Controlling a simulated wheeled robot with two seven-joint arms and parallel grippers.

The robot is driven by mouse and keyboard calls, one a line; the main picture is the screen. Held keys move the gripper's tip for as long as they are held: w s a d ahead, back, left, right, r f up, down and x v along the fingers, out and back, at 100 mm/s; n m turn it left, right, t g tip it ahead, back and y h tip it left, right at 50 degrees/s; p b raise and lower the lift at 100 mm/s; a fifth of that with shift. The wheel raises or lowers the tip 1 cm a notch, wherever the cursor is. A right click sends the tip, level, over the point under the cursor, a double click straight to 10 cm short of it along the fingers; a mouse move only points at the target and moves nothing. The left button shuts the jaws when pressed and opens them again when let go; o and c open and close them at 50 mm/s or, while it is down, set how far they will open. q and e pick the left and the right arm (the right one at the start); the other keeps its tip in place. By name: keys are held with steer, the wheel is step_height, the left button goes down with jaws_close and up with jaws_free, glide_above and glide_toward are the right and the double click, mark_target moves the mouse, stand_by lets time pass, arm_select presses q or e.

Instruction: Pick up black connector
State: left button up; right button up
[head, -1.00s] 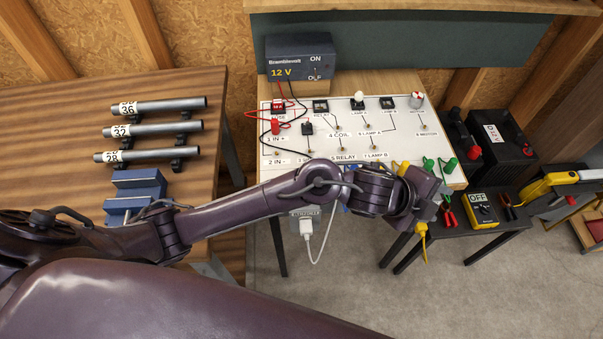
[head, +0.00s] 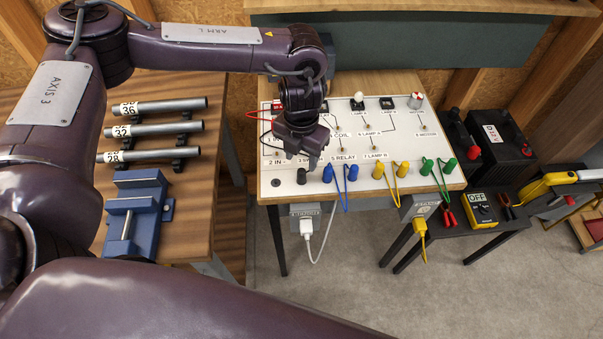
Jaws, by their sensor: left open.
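My left gripper (head: 302,157) reaches over the left-middle of the white circuit board (head: 400,165), pointing down, with open jaws. A small upright black connector (head: 301,176) stands near the board's front edge, just below the gripper in the picture. I cannot tell whether the fingers touch it. A flat black round piece (head: 276,183) lies to its left. The gripper hides part of the board behind it, including the place where another black connector stood earlier. My right gripper is not in view.
Blue leads (head: 352,172), yellow leads (head: 379,170) and green leads (head: 427,166) line the board's front edge. A red part and wire (head: 277,105) show left of the gripper. A blue vise (head: 137,215) and pipes (head: 160,106) occupy the left bench.

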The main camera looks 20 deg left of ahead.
mark_target(302, 170)
arm_select(q)
step_height(302, 170, down, 6)
steer(key=p, duration=0.2)
steer(key=shift+w+f+p, duration=0.15)
steer(key=shift+f+p, duration=0.1)
steer(key=shift+p, duration=0.15)
steer(key=shift+f, duration=0.25)
jaws_close()
